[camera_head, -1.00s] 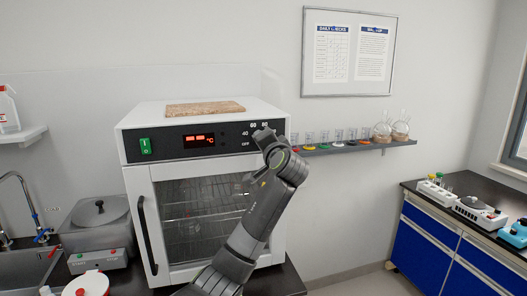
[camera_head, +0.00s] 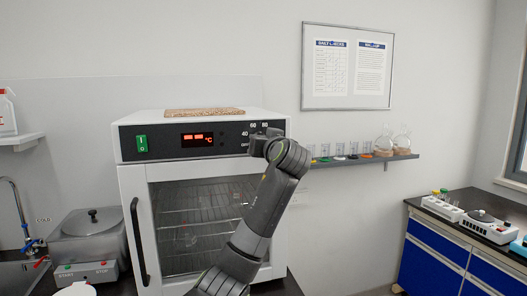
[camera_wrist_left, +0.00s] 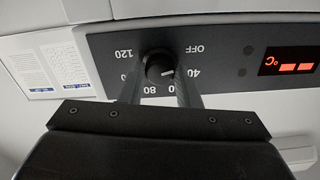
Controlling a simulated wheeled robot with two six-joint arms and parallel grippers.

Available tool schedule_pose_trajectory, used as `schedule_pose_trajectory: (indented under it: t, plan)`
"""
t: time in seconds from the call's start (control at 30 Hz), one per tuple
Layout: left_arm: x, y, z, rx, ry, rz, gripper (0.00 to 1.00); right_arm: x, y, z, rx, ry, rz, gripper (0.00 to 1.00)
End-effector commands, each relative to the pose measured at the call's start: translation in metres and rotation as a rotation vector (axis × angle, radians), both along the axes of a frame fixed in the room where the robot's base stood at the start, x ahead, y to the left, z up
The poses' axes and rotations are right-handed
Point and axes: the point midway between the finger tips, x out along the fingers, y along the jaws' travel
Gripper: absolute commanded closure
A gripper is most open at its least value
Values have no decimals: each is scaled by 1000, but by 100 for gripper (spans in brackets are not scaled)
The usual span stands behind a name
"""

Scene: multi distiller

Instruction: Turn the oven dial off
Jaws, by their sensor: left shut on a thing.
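The oven (camera_head: 135,178) stands on the dark counter with its glass door shut. Its round black dial (camera_wrist_left: 157,65) is on the right part of the control panel (camera_head: 165,141). In the head view my left gripper (camera_head: 259,142) is in front of the panel and hides the dial. My right gripper is not in view.
A green switch (camera_head: 142,143) and a red-lit display (camera_head: 197,139) are on the panel. A shelf with glassware (camera_head: 388,158) is right of the oven. A grey lidded bath (camera_head: 90,236) stands left of it.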

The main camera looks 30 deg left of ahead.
Motion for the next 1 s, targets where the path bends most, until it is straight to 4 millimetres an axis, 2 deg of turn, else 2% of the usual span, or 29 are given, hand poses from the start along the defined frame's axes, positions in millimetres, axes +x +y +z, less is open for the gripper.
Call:
schedule_pose_trajectory:
  t: [0.03, 0.3, 0.9, 0.93, 1.0]
  plan:
    - [0, 0, -6, -22, -15, 0, 93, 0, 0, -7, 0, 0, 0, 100]
    - [1, 0, -5, -96, -100, 0, 93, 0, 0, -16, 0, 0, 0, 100]
    - [1, 0, -4, -120, -126, 0, 93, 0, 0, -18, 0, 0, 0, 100]
    - [1, 0, -4, -120, -126, 0, 68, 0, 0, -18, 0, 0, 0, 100]
    - [1, 0, -3, -119, -127, 0, 59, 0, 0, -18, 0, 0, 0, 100]
